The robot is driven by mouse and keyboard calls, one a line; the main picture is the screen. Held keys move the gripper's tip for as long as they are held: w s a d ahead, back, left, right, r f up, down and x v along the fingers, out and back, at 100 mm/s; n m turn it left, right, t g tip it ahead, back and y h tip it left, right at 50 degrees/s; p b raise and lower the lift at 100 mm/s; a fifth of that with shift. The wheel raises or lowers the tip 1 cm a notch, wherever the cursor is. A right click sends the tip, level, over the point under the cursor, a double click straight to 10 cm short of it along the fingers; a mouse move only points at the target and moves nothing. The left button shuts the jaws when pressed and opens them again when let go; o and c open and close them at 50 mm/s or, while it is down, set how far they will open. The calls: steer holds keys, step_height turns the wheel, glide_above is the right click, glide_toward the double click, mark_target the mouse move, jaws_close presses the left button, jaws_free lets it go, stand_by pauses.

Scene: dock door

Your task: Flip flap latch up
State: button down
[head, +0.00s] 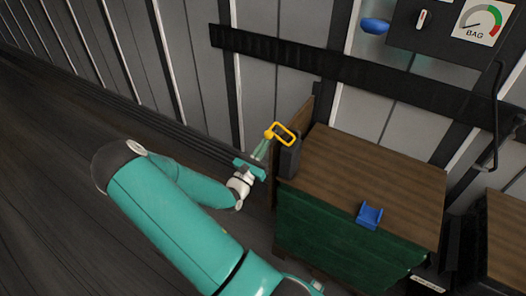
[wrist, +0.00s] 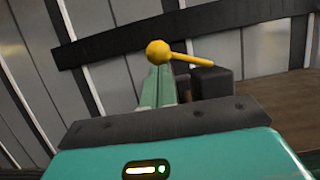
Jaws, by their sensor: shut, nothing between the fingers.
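The yellow latch (head: 285,130) is a loop-shaped handle on top of a dark block (head: 289,160) at the left corner of a wood-topped green crate. In the wrist view the latch (wrist: 188,58) shows as a yellow ball with a thin bar running right to the dark block (wrist: 212,83). My gripper (head: 264,147) is shut and empty, just left of the block, with its tips close to the yellow ball. In the wrist view the closed fingers (wrist: 158,80) point up just below the ball. I cannot tell whether they touch it.
The crate's wooden top (head: 365,175) carries a blue bracket (head: 369,215) near its front edge. A dark rail (head: 330,66) crosses the ribbed wall behind. A panel with a gauge (head: 479,22) and a blue knob (head: 375,26) are at upper right. Floor at left is clear.

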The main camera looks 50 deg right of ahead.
mark_target(268, 138)
steer(key=r+m+g, duration=0.1)
steer(key=m, duration=0.1)
steer(key=r+m+g, duration=0.1)
steer(key=m, duration=0.1)
steer(key=shift+s, duration=0.1)
steer(key=r+m+g, duration=0.1)
steer(key=m, duration=0.2)
steer(key=s+r+m+g+y, duration=0.1)
steer(key=m, duration=0.1)
steer(key=s+r+m+g, duration=0.1)
steer(key=m, duration=0.2)
steer(key=shift+d+r+m+g+y, duration=0.1)
steer(key=shift+d+m+g+y, duration=0.05)
steer(key=shift+m+g+y, duration=0.15)
steer(key=s+m, duration=0.1)
steer(key=s+r+m, duration=0.1)
steer(key=m, duration=0.1)
steer(key=shift+r+g+y, duration=0.15)
steer(key=shift+g+y, duration=0.15)
steer(key=shift+y, duration=0.1)
steer(key=shift+s+d, duration=0.1)
